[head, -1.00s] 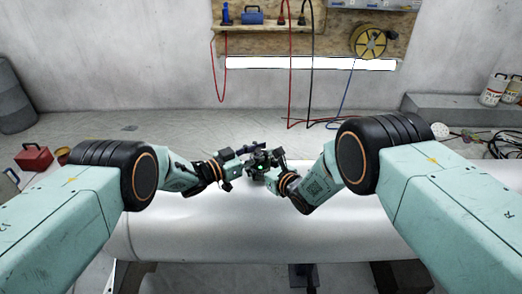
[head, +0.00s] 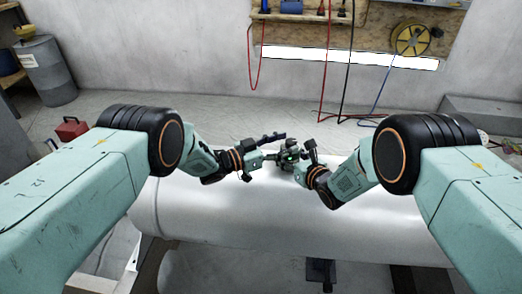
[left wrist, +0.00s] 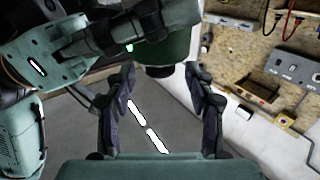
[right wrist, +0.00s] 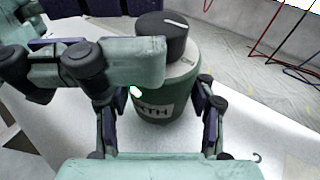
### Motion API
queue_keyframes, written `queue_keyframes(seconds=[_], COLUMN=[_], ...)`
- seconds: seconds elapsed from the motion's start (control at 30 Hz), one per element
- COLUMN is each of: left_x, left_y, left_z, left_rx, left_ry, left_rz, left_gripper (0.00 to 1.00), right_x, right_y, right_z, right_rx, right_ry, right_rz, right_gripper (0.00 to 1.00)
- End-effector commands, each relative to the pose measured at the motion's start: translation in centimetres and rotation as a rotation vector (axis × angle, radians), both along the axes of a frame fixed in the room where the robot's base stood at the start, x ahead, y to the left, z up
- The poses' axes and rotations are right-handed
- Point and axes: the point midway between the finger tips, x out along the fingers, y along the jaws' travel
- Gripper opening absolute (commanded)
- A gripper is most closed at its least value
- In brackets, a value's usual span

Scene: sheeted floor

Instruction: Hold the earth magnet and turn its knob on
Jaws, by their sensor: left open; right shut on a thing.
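The earth magnet (right wrist: 150,104) is a green cylinder with a partly hidden white label and a black knob (right wrist: 163,36) with a white line on top. In the right wrist view it stands between the fingers of my right gripper (right wrist: 158,125), which is shut on it. In the head view the magnet (head: 288,157) is small and mostly covered by the grippers. My left gripper (left wrist: 162,105) is open beside it, and nothing shows between its fingers. In the left wrist view a green body (left wrist: 176,48) with a dark end sits just beyond those fingers. In the right wrist view my left gripper covers part of the magnet.
A large white pipe (head: 300,215) lies below both grippers. Behind it are open floor and a wall with a wooden board, hanging cables and a yellow reel (head: 411,39). A red box (head: 71,128) and a grey drum (head: 47,70) stand at the left.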

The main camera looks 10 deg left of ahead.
Motion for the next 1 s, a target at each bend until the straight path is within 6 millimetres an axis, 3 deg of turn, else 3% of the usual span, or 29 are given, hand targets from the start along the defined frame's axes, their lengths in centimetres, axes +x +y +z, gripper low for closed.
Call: queue_keyframes(seconds=[0.3,0.5,1.0], left_x=[-3.1,-4.6,-5.1], left_y=[5.0,7.2,7.6], left_z=[0.0,0.0,0.2], left_rx=[0.001,0.001,0.001], left_ry=[0.002,-0.001,-0.004], left_rz=[0.004,0.003,-0.004], left_gripper=[0.54,0.54,0.54], right_x=[0.1,0.1,0.1], right_y=[0.0,0.0,-0.1], right_z=[0.1,0.1,0.1], right_rx=[0.001,0.001,0.001], right_ry=[-0.002,-0.002,-0.002], right_rz=[-0.001,-0.001,-0.001], right_gripper=[0.11,0.11,0.11])
